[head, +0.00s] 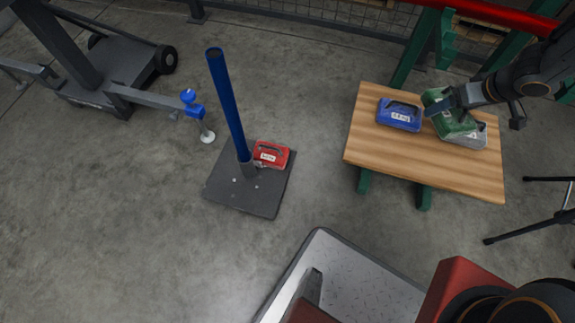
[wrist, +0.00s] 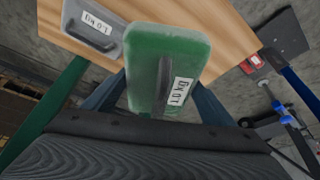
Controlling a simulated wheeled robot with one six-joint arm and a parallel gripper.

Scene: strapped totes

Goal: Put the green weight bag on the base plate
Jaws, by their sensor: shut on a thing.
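The green weight bag (head: 452,116) is in my gripper (head: 460,97), above the right part of the wooden table. In the wrist view the green bag (wrist: 168,60) hangs between the two fingers and shows a white label. My gripper is shut on it; in the head view it seems to partly cover the grey bag, and I cannot tell if they touch. The dark base plate (head: 222,194) lies on the floor left of the table. A blue post (head: 227,105) stands upright on it. A red weight bag (head: 270,155) lies on the plate beside the post.
A blue weight bag (head: 399,115) and a grey weight bag (head: 470,137) rest on the wooden table (head: 420,160). A wheeled cart (head: 110,75) stands at the far left, with a blue clamp (head: 192,103) near the post. The floor between table and plate is clear.

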